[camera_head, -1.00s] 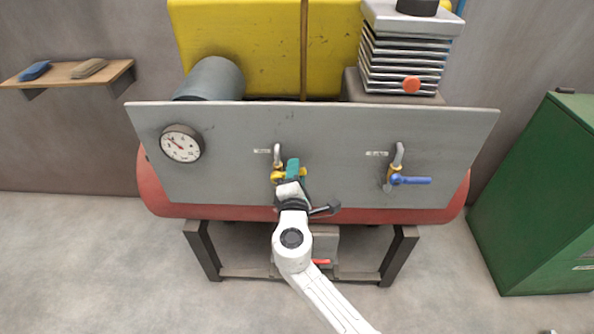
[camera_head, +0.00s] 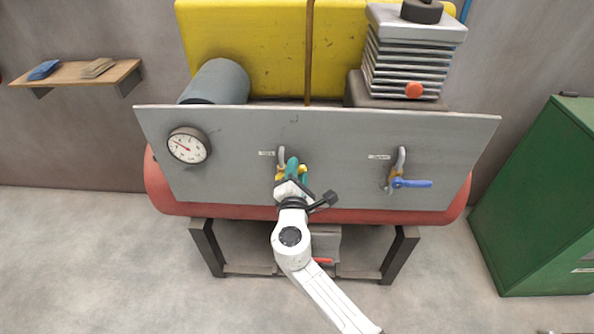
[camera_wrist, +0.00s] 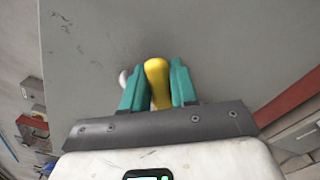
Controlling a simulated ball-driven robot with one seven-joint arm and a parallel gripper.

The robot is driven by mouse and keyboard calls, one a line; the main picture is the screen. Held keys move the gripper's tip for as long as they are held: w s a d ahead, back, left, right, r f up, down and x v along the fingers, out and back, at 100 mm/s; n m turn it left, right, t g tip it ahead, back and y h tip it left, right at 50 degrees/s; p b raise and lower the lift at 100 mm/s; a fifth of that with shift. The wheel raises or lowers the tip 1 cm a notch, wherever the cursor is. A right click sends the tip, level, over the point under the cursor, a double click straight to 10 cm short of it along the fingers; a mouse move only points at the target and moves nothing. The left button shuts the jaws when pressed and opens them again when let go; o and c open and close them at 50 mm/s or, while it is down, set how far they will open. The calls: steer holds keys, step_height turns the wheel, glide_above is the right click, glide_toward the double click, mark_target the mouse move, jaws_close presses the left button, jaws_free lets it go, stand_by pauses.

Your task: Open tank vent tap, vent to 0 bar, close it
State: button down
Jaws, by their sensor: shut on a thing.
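The left tap (camera_head: 281,157) hangs from a grey bent pipe on the front panel (camera_head: 340,150). Its yellow handle (camera_wrist: 157,72) stands between the teal fingers of my gripper (camera_wrist: 158,88) in the wrist view. My gripper (camera_head: 296,172) is shut on this handle; the fingers hide much of the tap in the head view. The right tap (camera_head: 397,176) has a long blue lever (camera_head: 412,184) pointing right, level. The round pressure gauge (camera_head: 188,145) is at the panel's left; its red needle points to the upper left, the number too small to read. The tap labels are unreadable.
Behind the panel are a yellow housing (camera_head: 240,50), a grey cylinder (camera_head: 218,82) and a finned block (camera_head: 410,60) with an orange knob. A red tank (camera_head: 250,211) lies below. A green cabinet (camera_head: 540,200) stands at right. The front floor is clear.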

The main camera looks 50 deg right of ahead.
steer(key=c, duration=1)
jaws_free()
steer(key=shift+a, duration=0.1)
steer(key=shift+o, duration=0.2)
steer(key=shift+r, duration=0.1)
